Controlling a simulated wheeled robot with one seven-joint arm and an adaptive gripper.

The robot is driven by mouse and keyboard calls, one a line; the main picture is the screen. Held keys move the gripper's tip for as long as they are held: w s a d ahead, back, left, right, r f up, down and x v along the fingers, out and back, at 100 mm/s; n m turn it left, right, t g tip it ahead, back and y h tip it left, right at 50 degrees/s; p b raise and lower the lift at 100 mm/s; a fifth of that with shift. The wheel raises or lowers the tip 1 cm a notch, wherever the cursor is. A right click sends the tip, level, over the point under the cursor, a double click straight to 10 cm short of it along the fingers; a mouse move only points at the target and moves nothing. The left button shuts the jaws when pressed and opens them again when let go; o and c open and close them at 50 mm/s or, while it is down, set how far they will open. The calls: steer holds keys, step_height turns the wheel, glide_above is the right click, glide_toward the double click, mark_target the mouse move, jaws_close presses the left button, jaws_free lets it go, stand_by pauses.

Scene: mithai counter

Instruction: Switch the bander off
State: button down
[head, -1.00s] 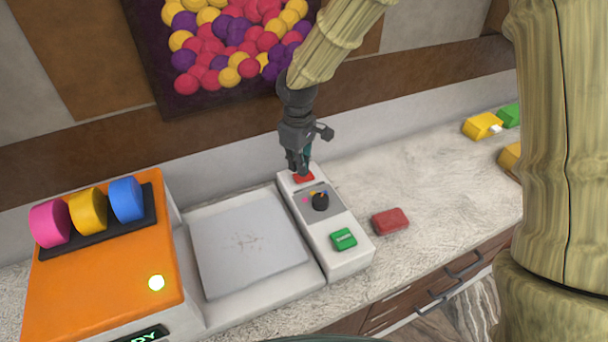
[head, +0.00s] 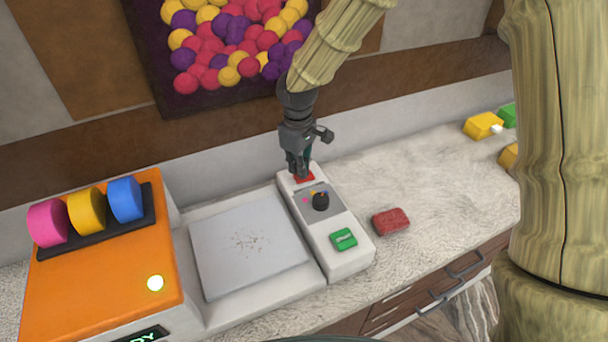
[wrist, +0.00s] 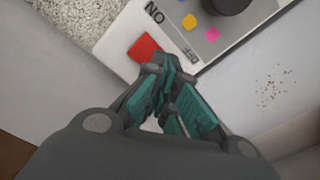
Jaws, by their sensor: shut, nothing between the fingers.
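The bander has an orange body (head: 95,285) with pink, yellow and blue rolls on top, a grey plate, and a white control panel (head: 345,262) at its right. A red switch (head: 304,179) sits at the panel's far end; in the wrist view the red switch (wrist: 146,48) lies between the labels ON and OFF. My gripper (head: 298,172) is shut and empty, pointing down at the switch. In the wrist view its fingertips (wrist: 164,66) are at the switch's OFF-side edge; I cannot tell whether they touch.
The panel also has a black knob (head: 320,201) and a green button (head: 344,239). A red block (head: 391,221) lies right of the panel. Yellow (head: 483,125) and green (head: 510,116) blocks lie far right. The counter between is clear. A wall stands behind.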

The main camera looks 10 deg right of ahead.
steer(key=shift+f+b, duration=0.3)
steer(key=shift+f, duration=0.5)
stand_by(0.5)
steer(key=shift+r, duration=0.1)
steer(key=shift+r+p, duration=2.95)
steer(key=shift+r, duration=0.5)
